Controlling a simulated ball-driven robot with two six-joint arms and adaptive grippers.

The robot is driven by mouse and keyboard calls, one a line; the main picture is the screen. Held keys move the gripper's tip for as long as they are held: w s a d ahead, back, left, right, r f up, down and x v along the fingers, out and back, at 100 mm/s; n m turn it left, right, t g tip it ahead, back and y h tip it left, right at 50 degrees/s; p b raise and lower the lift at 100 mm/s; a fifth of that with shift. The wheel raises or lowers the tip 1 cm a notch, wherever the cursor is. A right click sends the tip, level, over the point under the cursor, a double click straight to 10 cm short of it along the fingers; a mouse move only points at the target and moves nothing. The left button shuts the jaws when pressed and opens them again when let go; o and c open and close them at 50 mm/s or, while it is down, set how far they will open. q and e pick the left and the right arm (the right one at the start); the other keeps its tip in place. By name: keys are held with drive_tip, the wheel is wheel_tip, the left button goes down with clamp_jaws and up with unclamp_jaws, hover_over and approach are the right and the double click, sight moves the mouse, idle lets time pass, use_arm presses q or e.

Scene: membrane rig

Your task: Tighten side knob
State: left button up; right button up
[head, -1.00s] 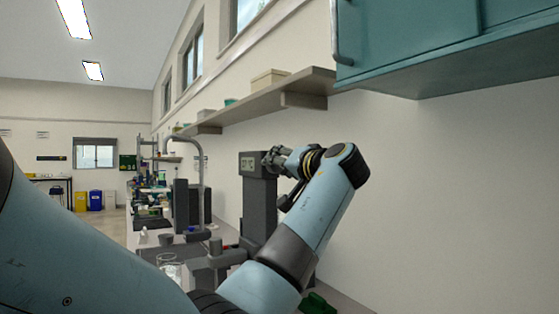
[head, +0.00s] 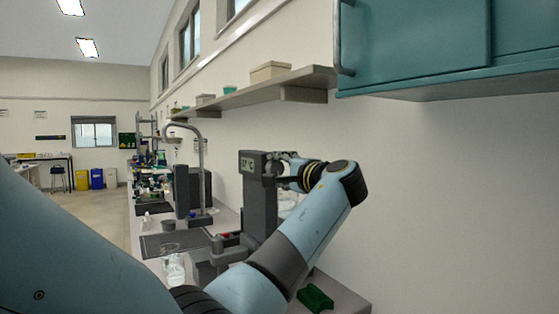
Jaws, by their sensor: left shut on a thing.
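The membrane rig (head: 262,205) is a dark grey upright column with a small panel on its head, standing on the bench in the middle of the head view. My left gripper (head: 282,164) is at the right side of the rig's head, at the end of my blue arm. Its fingers are closed at the place of the side knob. The knob itself is hidden by the fingers, so its shape and turn cannot be seen. My right gripper is not in view.
A glass beaker (head: 174,268) stands on the bench in front of the rig. A green object (head: 315,299) lies near the front right edge. A dark curved stand (head: 199,175) is left of the rig. A wall shelf (head: 245,97) and teal cabinet (head: 420,50) are above.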

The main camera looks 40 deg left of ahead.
use_arm(q)
drive_tip(key=shift+m+p, duration=0.7)
drive_tip(key=shift+m, duration=0.3)
drive_tip(key=o, duration=1.2)
drive_tip(key=shift+d, duration=0.15)
drive_tip(key=v, duration=1.1)
drive_tip(key=shift+s+d, duration=0.15)
drive_tip(key=shift+d, duration=0.2)
